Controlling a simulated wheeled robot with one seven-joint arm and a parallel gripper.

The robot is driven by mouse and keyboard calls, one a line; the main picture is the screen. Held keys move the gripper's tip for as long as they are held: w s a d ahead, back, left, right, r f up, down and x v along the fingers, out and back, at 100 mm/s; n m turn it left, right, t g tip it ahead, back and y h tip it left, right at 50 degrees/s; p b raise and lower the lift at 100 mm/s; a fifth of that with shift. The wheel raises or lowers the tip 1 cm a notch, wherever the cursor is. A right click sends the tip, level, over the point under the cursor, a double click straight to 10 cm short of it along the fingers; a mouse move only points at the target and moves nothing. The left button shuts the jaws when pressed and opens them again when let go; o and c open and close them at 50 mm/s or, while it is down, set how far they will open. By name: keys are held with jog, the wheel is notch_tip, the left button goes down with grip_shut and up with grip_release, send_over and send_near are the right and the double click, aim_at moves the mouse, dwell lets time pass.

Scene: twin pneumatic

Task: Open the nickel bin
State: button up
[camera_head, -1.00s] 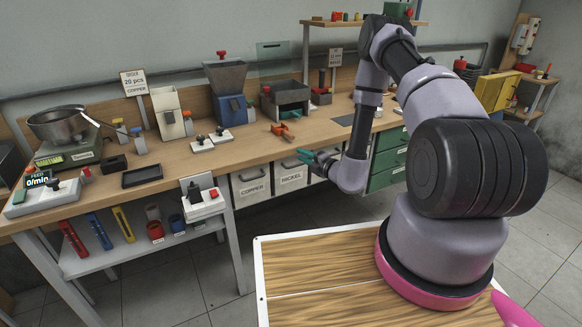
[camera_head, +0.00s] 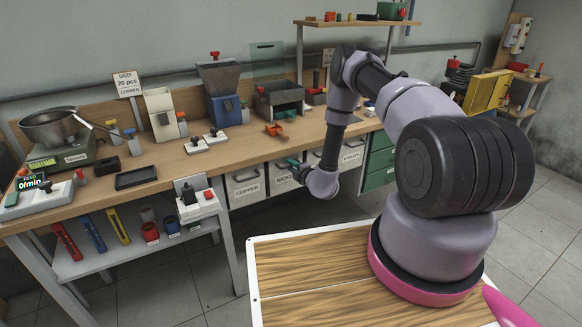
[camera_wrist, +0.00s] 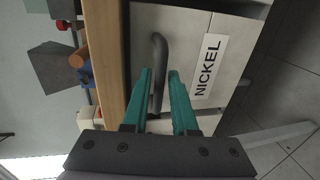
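The nickel bin (camera_head: 282,187) is a pale drawer front with a dark bar handle, in the row under the bench, between the copper bin (camera_head: 245,185) and another labelled bin. In the wrist view its front (camera_wrist: 175,25) fills the upper middle, with the NICKEL label (camera_wrist: 209,66) turned sideways. The bin looks shut. My gripper (camera_wrist: 161,75) has two teal fingers, which are apart. The curved handle (camera_wrist: 158,45) runs down between them, closer to the left finger; I cannot tell whether it touches. In the head view my gripper (camera_head: 294,163) is at the bin front, partly hidden by my wrist.
The wooden bench edge (camera_wrist: 104,50) runs close beside the fingers in the wrist view. Green drawers (camera_head: 379,161) stand to the right. The floor before the bins is clear.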

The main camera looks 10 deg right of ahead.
jog(key=shift+w+a, duration=0.1)
jog(key=shift+w, duration=0.1)
grip_shut()
dwell(1.4)
